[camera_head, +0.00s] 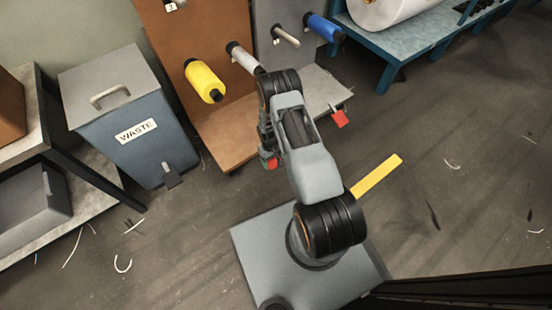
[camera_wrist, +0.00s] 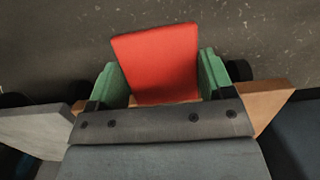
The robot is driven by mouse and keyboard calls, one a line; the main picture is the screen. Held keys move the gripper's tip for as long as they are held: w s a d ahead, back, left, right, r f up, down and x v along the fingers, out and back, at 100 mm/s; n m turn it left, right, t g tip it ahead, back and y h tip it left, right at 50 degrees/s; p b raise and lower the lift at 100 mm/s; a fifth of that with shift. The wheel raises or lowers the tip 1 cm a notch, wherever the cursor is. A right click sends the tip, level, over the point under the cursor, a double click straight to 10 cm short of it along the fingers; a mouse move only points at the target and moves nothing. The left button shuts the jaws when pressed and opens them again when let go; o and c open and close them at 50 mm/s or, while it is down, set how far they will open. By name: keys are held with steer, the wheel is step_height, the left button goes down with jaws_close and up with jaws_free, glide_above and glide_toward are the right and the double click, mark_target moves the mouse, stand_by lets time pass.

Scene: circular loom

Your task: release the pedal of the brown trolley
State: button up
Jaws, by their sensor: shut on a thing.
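The brown trolley (camera_head: 217,128) stands at the top middle of the head view, with a tall back panel and a base board near the floor. Its red pedal (camera_head: 271,164) shows at the base's front edge, mostly hidden by my gripper (camera_head: 266,154). In the wrist view the red pedal (camera_wrist: 156,62) sits between the green fingers of my gripper (camera_wrist: 161,78). The fingers are closed against its two sides. The brown base (camera_wrist: 267,103) shows just behind the right finger. Whether the pedal is up or down is hard to tell.
A yellow spool (camera_head: 204,82) sticks out from the brown trolley. The grey trolley (camera_head: 325,88), with its own red pedal (camera_head: 339,119), stands close on the right. A waste bin (camera_head: 130,120) stands on the left. The floor at right is mostly clear, with scattered thread scraps.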

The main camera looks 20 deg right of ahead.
steer(key=shift+w+a+r, duration=0.1)
steer(key=shift+w+r, duration=0.3)
steer(key=o, duration=1.3)
steer(key=shift+s, duration=0.1)
steer(key=r+p, duration=0.1)
steer(key=r, duration=0.3)
steer(key=w+r+p, duration=0.1)
steer(key=r+p, duration=0.1)
steer(key=r, duration=0.3)
steer(key=r+p, duration=0.2)
steer(key=r, duration=0.2)
steer(key=shift+w+a+r, duration=0.1)
steer(key=shift+w+r, duration=0.2)
steer(key=shift+w, duration=0.1)
